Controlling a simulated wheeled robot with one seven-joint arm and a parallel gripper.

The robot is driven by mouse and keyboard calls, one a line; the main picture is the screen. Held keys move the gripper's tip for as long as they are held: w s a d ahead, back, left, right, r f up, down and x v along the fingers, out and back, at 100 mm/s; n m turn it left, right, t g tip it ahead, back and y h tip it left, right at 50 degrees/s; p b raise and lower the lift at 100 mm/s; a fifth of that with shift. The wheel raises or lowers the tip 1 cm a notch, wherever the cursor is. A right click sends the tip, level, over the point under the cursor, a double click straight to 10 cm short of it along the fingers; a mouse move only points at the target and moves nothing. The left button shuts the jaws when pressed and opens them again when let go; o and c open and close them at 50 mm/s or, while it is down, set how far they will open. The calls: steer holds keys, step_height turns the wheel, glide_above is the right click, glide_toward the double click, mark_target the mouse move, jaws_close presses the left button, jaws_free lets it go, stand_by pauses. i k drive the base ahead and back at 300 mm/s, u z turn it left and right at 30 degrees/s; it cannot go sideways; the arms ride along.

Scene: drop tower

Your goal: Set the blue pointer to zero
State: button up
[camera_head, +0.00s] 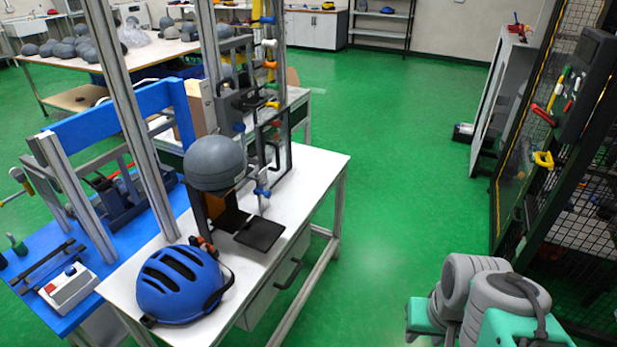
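The drop tower (211,80) stands on a white table. Small blue parts show along its right side: one near the top (263,20), one low down (262,192), and a blue knob (239,127) on the carriage. I cannot tell which of them is the blue pointer, and no scale or zero mark is legible. A grey headform (214,162) sits in the tower. My arm (490,305) shows at the lower right, grey and green, well apart from the tower. My gripper is not in view.
A blue helmet (182,284) lies on the white table's front (312,175). A blue bench with a control box (69,287) stands to the left. Open green floor (385,190) separates the table from a mesh fence (585,190) with hanging tools at right.

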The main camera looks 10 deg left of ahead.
mark_target(267, 194)
steer(key=u, duration=0.4)
steer(key=i, duration=0.95)
steer(key=u, duration=0.85)
